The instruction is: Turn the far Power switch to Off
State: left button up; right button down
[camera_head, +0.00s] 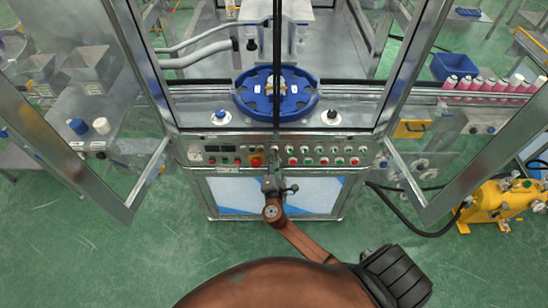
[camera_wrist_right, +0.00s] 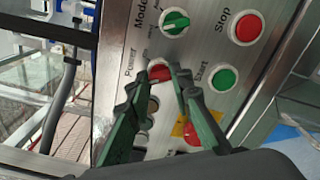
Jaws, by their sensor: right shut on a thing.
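The control panel (camera_head: 225,158) runs along the front of the machine. In the right wrist view, a red knob (camera_wrist_right: 160,72) sits beside the label "Power" on the metal panel. My right gripper (camera_head: 272,180) is at the panel's middle in the head view. In the right wrist view, its green fingers (camera_wrist_right: 160,80) are closed on the red Power knob, one on each side. The fingers cover part of the knob, and I cannot read its setting. In the head view, my gripper hides this part of the panel. My left gripper is not in view.
Close around the knob are a green Mode knob (camera_wrist_right: 175,22), a red Stop button (camera_wrist_right: 246,27), a green Start button (camera_wrist_right: 222,77) and a red button on yellow (camera_wrist_right: 191,132). Open glass doors (camera_head: 90,110) flank the machine. A yellow pump (camera_head: 500,205) stands at right.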

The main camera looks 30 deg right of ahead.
jog(key=shift+f, duration=0.1)
dwell(0.3)
jog(key=c, duration=1.7)
grip_release()
jog(key=shift+s, duration=0.1)
jog(key=v, duration=1.1)
jog(key=shift+s+a, duration=0.2)
jog(key=shift+s, duration=0.15)
